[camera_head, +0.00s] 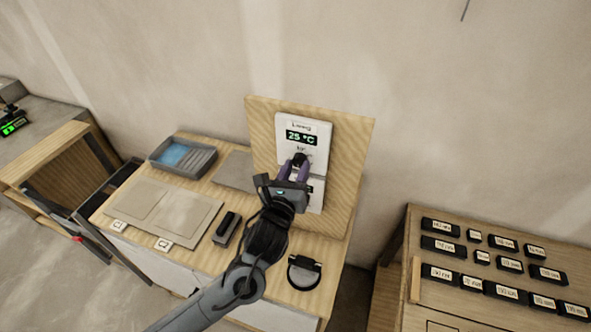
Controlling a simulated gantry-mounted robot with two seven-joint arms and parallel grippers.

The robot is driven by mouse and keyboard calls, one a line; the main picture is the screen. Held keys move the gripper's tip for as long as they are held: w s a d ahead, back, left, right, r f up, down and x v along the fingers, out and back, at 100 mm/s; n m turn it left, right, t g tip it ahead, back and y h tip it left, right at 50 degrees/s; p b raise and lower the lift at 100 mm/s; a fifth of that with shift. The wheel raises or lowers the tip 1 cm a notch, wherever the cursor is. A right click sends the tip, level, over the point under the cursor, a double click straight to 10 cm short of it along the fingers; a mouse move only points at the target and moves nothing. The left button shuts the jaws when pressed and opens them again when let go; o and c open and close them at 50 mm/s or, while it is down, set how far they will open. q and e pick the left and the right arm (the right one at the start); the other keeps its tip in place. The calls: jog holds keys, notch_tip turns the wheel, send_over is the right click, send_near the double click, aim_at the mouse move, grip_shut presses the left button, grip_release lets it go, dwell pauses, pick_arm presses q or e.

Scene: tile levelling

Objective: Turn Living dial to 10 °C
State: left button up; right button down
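The Living thermostat (317,129) is a white panel on an upright wooden board. Its green display (300,137) reads 25 °C. Its dark dial (299,158) sits below the display, partly covered by my gripper. My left gripper (297,164) has its purple fingertips at the dial, seemingly one on each side. I cannot tell whether they press on it. A second white panel (316,199) below is mostly hidden behind the gripper. My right gripper is not in view.
On the wooden bench are a grey tray with blue inside (184,156), flat grey tiles (165,208), a black block-shaped tool (227,228) and a round black item (304,271). A table at right (415,215) holds several labelled black blocks.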

pick_arm(q)
jog(key=c, duration=0.5)
